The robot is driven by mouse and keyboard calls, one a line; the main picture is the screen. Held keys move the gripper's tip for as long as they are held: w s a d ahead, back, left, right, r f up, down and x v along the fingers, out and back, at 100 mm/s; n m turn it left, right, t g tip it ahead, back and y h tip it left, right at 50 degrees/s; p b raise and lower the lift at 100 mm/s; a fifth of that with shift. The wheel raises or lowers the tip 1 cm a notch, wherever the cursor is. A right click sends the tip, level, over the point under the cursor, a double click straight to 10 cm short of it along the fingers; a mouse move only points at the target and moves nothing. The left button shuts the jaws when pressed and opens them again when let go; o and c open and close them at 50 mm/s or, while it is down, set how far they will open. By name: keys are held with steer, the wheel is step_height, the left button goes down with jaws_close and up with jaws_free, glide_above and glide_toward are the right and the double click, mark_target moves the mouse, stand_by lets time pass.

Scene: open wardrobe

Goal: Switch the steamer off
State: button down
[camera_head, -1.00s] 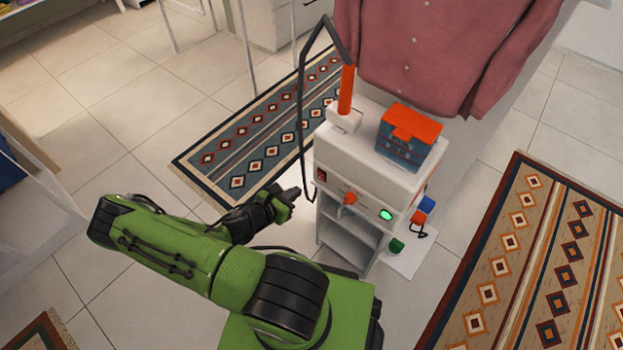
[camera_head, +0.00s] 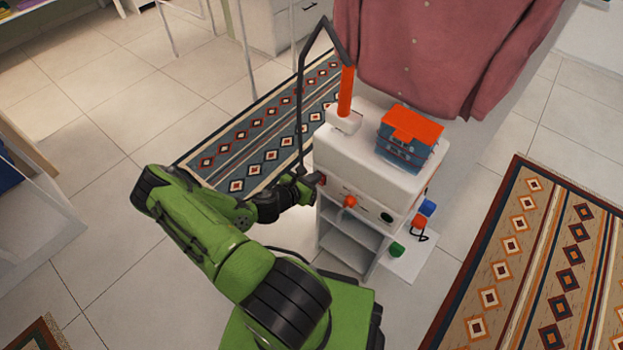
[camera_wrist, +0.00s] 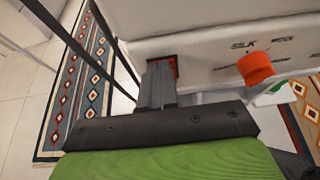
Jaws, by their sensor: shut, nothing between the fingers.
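The steamer (camera_head: 345,155) is a white unit with a shelf stand below and an orange-handled steam head on top. On its front are a red switch (camera_head: 321,178) at the left, an orange knob (camera_head: 350,201) in the middle and a round indicator light (camera_head: 387,217), now dark, at the right. My gripper (camera_head: 316,180) is shut and empty, with its fingertips at the red switch. In the wrist view the fingertips (camera_wrist: 160,68) touch or nearly touch the red switch (camera_wrist: 176,66) and hide most of it. The orange knob (camera_wrist: 255,68) is to their right.
A black hose (camera_head: 300,100) rises beside the steamer's left side, close to my gripper. A blue box with an orange lid (camera_head: 408,137) stands on top. A pink shirt (camera_head: 445,50) hangs behind. Patterned rugs (camera_head: 535,270) lie on the tiled floor.

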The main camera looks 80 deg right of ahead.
steer(key=shift+r+p, duration=0.8)
steer(key=shift+r, duration=0.15)
steer(key=shift+w, duration=0.1)
